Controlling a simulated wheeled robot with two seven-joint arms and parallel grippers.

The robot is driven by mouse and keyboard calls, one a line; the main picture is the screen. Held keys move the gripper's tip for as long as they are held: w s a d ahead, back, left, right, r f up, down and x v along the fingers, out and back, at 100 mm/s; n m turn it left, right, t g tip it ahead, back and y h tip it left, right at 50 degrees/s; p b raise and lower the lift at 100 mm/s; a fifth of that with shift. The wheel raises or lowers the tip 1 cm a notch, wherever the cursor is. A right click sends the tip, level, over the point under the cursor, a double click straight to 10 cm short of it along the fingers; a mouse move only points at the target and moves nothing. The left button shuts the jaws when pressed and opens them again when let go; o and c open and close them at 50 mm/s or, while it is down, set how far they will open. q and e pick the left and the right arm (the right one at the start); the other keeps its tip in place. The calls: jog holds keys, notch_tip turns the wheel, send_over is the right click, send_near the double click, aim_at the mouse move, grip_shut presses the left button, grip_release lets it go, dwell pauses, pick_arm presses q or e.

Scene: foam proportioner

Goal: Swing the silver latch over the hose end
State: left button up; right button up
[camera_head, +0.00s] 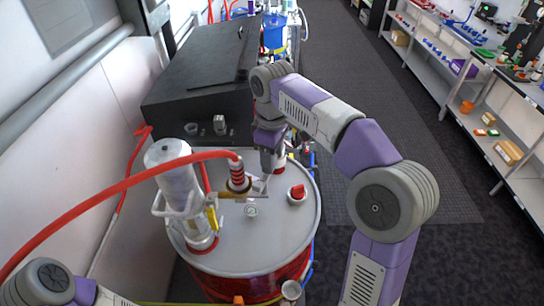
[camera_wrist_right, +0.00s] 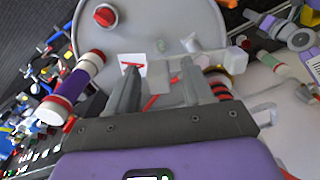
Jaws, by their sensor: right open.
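The red hose (camera_head: 110,190) arches from the lower left to its end, a red and dark ribbed fitting (camera_head: 238,178) on the grey drum lid. The ribbed fitting also shows in the right wrist view (camera_wrist_right: 218,84), beside one finger. A small silver-white piece (camera_head: 259,187), apparently the latch, is just right of the hose end; its exact pose is hard to tell. My right gripper (camera_head: 267,168) points down just above and beside it. In the wrist view its two fingers (camera_wrist_right: 160,80) are apart, with nothing clearly held between them. My left gripper is outside the views.
The drum lid (camera_head: 275,235) also carries a red knob (camera_head: 297,192) and a small gauge (camera_head: 251,211). A white cylinder (camera_head: 174,180) stands left of the hose end. A black box (camera_head: 195,85) is behind. Shelving lines the right; the floor between is clear.

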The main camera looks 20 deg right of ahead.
jog(key=shift+w, duration=0.1)
jog(key=shift+c, duration=1.1)
grip_shut()
jog(key=shift+s+d+m+p, duration=0.15)
jog(key=shift+s+m+p, duration=0.55)
jog(key=shift+m, duration=1.55)
jog(key=shift+s+d+m+p, duration=0.1)
jog(key=shift+s+m+p, duration=0.15)
jog(key=shift+s+m, duration=1.45)
jog(key=shift+s+d+m+p, duration=0.15)
jog(key=shift+s+m+p, duration=0.25)
jog(key=shift+m, duration=2.45)
